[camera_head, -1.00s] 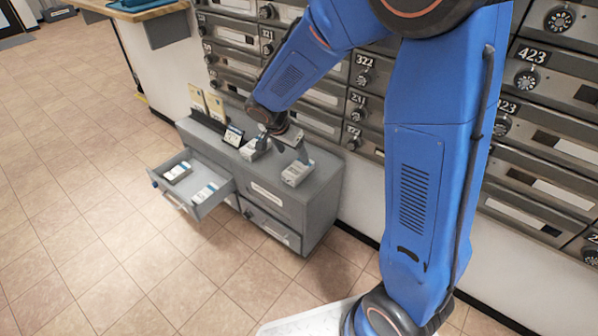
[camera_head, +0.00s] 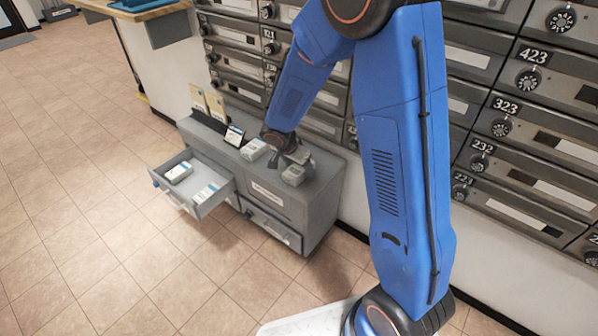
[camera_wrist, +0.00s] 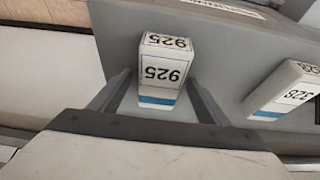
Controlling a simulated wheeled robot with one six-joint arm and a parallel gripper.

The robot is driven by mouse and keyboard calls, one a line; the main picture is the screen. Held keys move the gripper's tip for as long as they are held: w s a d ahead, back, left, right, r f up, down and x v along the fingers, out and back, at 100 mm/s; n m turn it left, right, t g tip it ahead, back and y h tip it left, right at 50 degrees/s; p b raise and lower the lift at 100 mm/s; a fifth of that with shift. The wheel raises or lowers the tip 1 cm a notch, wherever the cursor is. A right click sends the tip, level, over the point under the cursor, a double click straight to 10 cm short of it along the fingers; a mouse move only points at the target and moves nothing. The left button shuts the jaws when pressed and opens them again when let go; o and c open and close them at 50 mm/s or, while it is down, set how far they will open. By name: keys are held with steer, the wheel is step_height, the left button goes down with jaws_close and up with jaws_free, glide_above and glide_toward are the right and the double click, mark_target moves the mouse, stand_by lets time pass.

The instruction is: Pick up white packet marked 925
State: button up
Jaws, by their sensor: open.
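The white packet marked 925 (camera_wrist: 165,72) stands upright on the grey cabinet top in the wrist view, with a blue stripe on its face. In the head view I take it to be the right-hand packet (camera_head: 293,176) on the cabinet. My gripper (camera_wrist: 160,92) is open, with one finger on each side of the packet's near part. I cannot tell whether either finger touches it. In the head view my gripper (camera_head: 298,157) is low over the cabinet, right at this packet and partly hidden by my wrist.
A second white packet (camera_wrist: 288,92) with another number stands to the right in the wrist view; it is left of my gripper in the head view (camera_head: 253,150). The grey cabinet (camera_head: 300,213) has an open drawer (camera_head: 218,203) holding packets. Mailboxes (camera_head: 500,128) line the wall behind.

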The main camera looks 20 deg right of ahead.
steer(key=c, duration=1.2)
